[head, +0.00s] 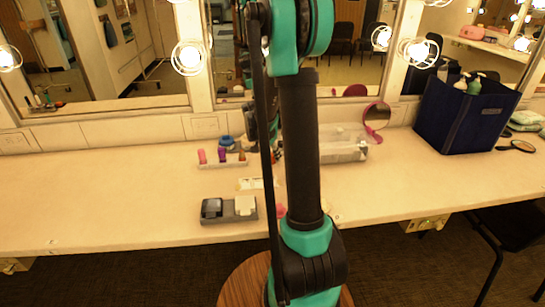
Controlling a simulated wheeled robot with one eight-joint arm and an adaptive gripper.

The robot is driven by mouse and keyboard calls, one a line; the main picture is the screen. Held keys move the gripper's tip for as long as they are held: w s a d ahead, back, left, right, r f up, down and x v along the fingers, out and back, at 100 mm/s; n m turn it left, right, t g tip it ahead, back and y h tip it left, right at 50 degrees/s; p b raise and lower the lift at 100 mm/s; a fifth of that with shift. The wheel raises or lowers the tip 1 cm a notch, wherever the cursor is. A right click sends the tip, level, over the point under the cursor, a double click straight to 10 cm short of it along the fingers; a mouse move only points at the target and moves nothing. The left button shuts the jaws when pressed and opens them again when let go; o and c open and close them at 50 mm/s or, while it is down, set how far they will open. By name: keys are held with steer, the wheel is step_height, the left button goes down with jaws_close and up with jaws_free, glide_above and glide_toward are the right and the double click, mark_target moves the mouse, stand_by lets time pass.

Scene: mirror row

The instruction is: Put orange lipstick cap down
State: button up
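A pale lipstick tray (208,164) stands on the long counter, left of my arm. It holds a pink upright piece (201,156), a purple one (222,155) and a small orange-yellow one (242,157) at its right end. I cannot tell whether the last is the orange lipstick cap. My gripper is mostly hidden behind my own arm; dark parts of it (251,129) show just above and right of the tray. I cannot see its fingertips or whether it holds anything.
A grey two-part holder (229,218) sits near the counter's front edge. A clear box (345,151), a pink round mirror (376,119) and a dark blue bin (462,118) stand to the right. The counter's left part is clear. Mirrors and bulbs line the back.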

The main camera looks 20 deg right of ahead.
steer(key=v, duration=1.1)
steer(key=shift+s+a+r, duration=0.1)
